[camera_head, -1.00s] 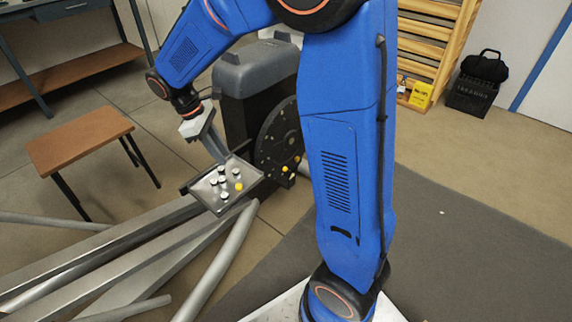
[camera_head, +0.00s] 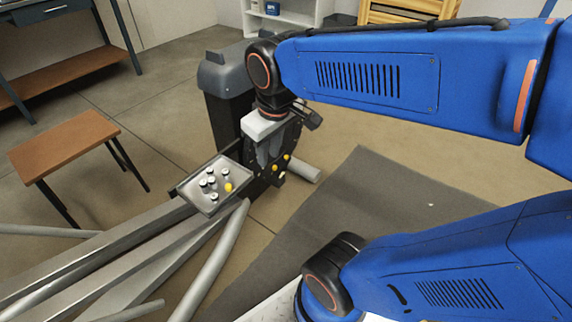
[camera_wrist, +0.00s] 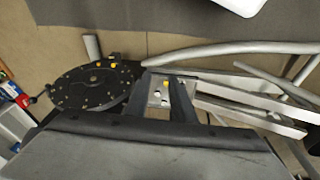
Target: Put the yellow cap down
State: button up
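A yellow cap (camera_head: 228,187) lies in the shallow metal tray (camera_head: 196,203), near its right edge, beside several white and dark caps. It also shows in the wrist view (camera_wrist: 166,83). My gripper (camera_head: 268,163) points down, above and to the right of the tray, in front of the dark disc (camera_head: 262,171) of the machine. Its fingers appear apart in the wrist view (camera_wrist: 166,76), with the tray seen beyond the gap. I see no cap held between them. The disc carries more yellow caps (camera_head: 286,157).
The machine's grey housing (camera_head: 226,72) stands close behind my gripper. Metal bars and tubes (camera_head: 210,262) spread at the lower left. A brown stool (camera_head: 65,145) stands to the left. A dark mat (camera_head: 365,195) covers the floor to the right.

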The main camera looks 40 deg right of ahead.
jog(key=s, duration=0.2)
jog(key=s+m+t, duration=0.1)
jog(key=s+d+m, duration=0.1)
jog(key=s, duration=0.1)
jog(key=shift+s+f+t, duration=0.25)
jog(key=shift+s+t, duration=0.1)
jog(key=shift+t, duration=0.05)
dwell(1.1)
